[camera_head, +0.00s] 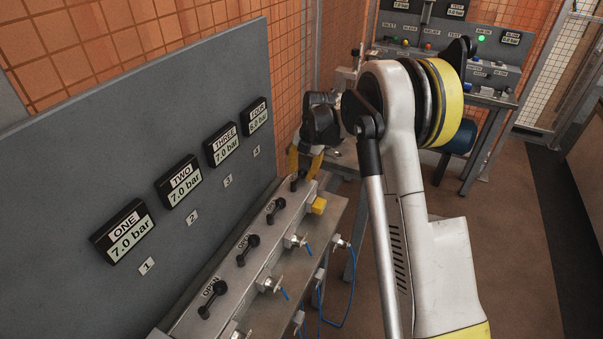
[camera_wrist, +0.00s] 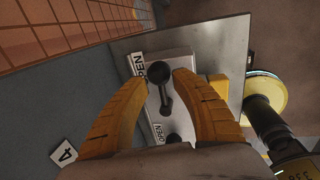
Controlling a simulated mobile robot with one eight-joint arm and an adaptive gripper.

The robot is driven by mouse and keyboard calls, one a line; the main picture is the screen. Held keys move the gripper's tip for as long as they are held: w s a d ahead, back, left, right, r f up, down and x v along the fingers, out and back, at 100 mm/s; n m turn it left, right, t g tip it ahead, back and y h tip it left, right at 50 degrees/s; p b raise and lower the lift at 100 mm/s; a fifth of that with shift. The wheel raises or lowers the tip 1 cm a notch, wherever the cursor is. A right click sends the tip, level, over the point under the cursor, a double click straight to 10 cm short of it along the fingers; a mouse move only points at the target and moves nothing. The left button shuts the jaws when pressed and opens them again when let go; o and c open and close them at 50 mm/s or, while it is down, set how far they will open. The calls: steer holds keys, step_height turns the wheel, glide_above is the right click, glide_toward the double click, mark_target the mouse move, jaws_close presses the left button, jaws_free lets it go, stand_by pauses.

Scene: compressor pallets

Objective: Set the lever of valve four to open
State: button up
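The lever of valve four (camera_wrist: 165,96) is black with round ends and stands at the far end of the manifold (camera_head: 232,267). My gripper (camera_head: 304,170) is over that far end, pointing down. In the wrist view, its two yellow fingers are spread, one on each side of the lever, with gaps between them and it; whether either touches lower down I cannot tell.
Three more black levers stand nearer along the manifold, the closest at the front (camera_head: 212,298). Displays ONE (camera_head: 125,231), TWO and THREE read 7.0 bar. A yellow block (camera_head: 319,205) sits beside the far end. Fittings with blue hoses line the right side. Another bench (camera_head: 487,97) stands behind.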

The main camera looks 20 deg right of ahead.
step_height(320, 180, up, 11)
steer(key=s+d, duration=0.1)
steer(key=shift+s+d+r, duration=0.2)
steer(key=shift+s+d, duration=0.1)
steer(key=s+a+r+m+t+h, duration=0.1)
steer(key=s+a+r+m, duration=0.1)
steer(key=s+r+m, duration=0.45)
steer(key=s+a+r+m+t, duration=0.2)
steer(key=s+a+r+m, duration=0.15)
steer(key=s+m, duration=0.65)
steer(key=s+a+f+m+t, duration=0.1)
steer(key=s+f+m, duration=0.3)
steer(key=s+m, duration=0.6)
steer(key=s+t, duration=0.1)
steer(key=s, duration=0.6)
steer(key=shift+f+m+t+h, duration=0.2)
steer(key=shift+m+t+h, duration=0.1)
steer(key=shift+m, duration=0.05)
